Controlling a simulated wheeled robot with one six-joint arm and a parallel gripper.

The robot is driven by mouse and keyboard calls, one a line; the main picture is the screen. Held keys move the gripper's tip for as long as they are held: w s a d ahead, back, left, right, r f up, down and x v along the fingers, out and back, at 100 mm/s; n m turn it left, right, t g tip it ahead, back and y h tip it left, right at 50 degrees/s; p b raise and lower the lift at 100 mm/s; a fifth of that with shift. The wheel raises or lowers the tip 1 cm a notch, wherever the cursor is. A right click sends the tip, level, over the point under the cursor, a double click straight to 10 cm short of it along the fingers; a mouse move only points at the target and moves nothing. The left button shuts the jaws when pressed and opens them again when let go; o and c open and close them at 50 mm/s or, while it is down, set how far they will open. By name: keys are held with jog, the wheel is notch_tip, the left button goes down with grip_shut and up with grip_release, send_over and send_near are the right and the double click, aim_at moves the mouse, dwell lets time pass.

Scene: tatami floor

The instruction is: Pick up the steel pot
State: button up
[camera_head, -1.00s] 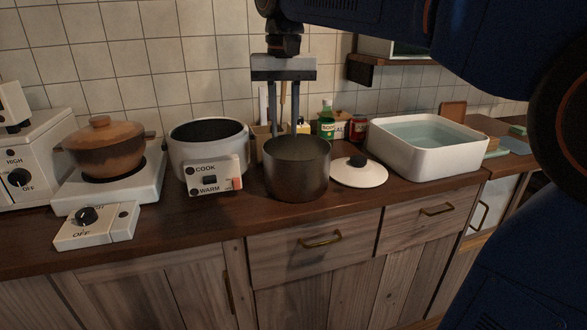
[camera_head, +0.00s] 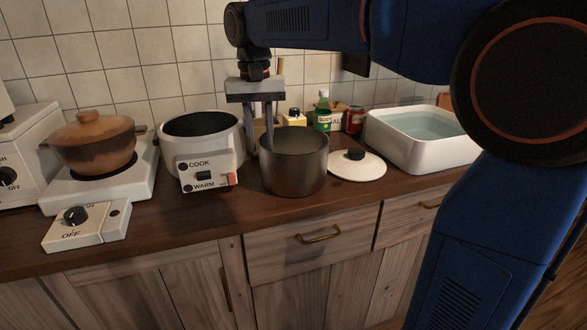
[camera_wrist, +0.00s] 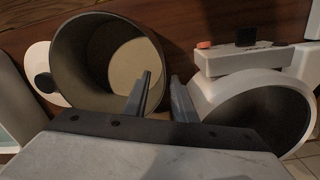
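The steel pot (camera_head: 296,172) is a dark grey, open cylinder standing upright on the wooden counter. In the wrist view the pot (camera_wrist: 72,62) shows its empty inside, left of centre. My gripper (camera_head: 260,150) points down at the pot's left rim, and its fingers are apart. In the wrist view my gripper (camera_wrist: 161,77) has one finger over the pot's opening and the other just outside its wall. The rim lies between them. I cannot tell whether either finger touches the pot.
A white cooker (camera_head: 203,155) stands close on the pot's left. A white lid (camera_head: 357,167) with a black knob lies on its right, before a white water basin (camera_head: 418,155). Bottles and jars stand behind, including a green bottle (camera_head: 323,113). A brown clay pot (camera_head: 94,150) sits far left.

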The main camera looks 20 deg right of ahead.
aim_at(262, 164)
jog(key=shift+w+f, duration=0.15)
jog(key=shift+f, duration=3.5)
jog(key=shift+c, duration=0.3)
grip_shut()
